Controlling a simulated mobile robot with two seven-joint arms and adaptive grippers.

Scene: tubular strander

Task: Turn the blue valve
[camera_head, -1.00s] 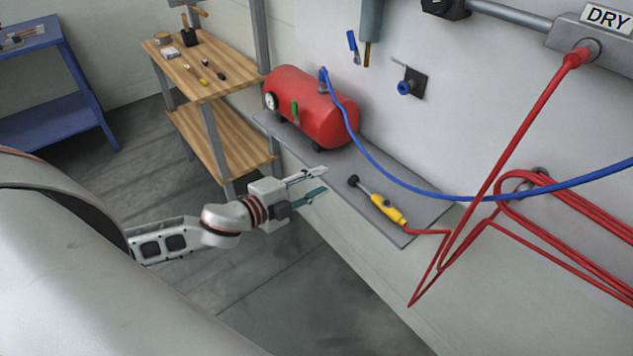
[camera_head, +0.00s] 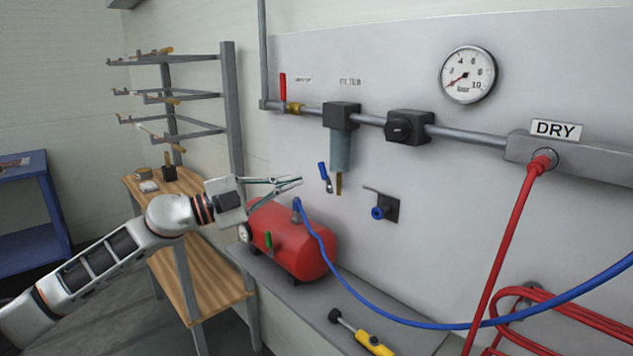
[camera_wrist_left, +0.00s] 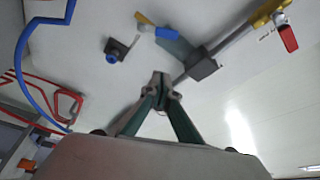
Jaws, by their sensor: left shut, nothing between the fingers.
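The blue valve lever (camera_head: 324,177) hangs beside the brass drain under the filter bowl (camera_head: 341,150) on the wall. In the left wrist view the blue lever (camera_wrist_left: 168,33) shows beyond the fingertips, near the top. My left gripper (camera_head: 299,182) is just left of the lever in the head view, above the red tank. Its fingertips (camera_wrist_left: 161,82) meet in the left wrist view, with nothing between them. I see no contact with the lever. My right gripper is out of view.
A red compressor tank (camera_head: 292,240) stands on a grey shelf below my left gripper, with a blue hose (camera_head: 345,285) rising near it. A blue coupling on a black plate (camera_head: 385,208) is to the lever's right. A red-handled valve (camera_head: 283,88) sits on the pipe above.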

